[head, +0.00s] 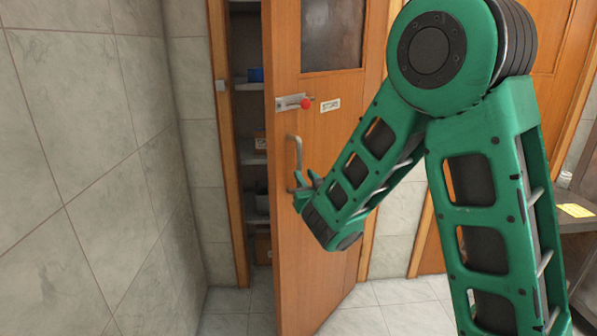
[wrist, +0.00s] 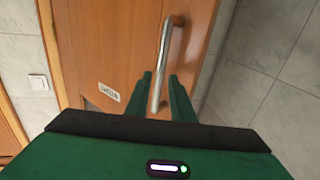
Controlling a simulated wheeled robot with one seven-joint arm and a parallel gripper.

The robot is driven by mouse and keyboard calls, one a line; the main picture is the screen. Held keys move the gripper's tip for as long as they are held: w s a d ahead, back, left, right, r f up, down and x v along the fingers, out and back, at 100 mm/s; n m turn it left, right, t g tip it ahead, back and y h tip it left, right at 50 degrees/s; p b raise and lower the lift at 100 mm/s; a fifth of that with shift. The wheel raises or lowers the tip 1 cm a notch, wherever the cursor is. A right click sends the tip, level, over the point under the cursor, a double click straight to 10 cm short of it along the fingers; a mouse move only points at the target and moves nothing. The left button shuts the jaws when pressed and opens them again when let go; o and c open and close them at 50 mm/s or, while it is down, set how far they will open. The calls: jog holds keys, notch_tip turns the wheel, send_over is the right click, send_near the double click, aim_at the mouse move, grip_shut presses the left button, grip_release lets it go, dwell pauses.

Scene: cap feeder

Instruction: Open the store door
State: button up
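The wooden store door (head: 315,245) stands ajar, with a dark gap along its left edge. It has a small window, a STORE sign (head: 330,106) and a latch with a red knob (head: 305,104). The upright metal handle (head: 293,163) is below the latch; it also shows in the wrist view (wrist: 166,55). My gripper (head: 305,187) is at the lower part of the handle. In the wrist view the handle runs between my two fingers (wrist: 161,95), which look apart, with a narrow gap on the right. Whether they touch the bar is hard to see.
Shelves (head: 248,158) with small items, one a blue box (head: 256,74), show through the gap. A tiled wall (head: 90,190) stands close on the left. The tiled floor (head: 385,305) is clear near the door. A counter with a yellow note (head: 576,210) is at right.

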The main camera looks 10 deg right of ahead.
aim_at(300, 170)
jog(key=shift+w+a, duration=0.2)
jog(key=shift+w, duration=2.95)
jog(key=shift+c, duration=0.6)
grip_shut()
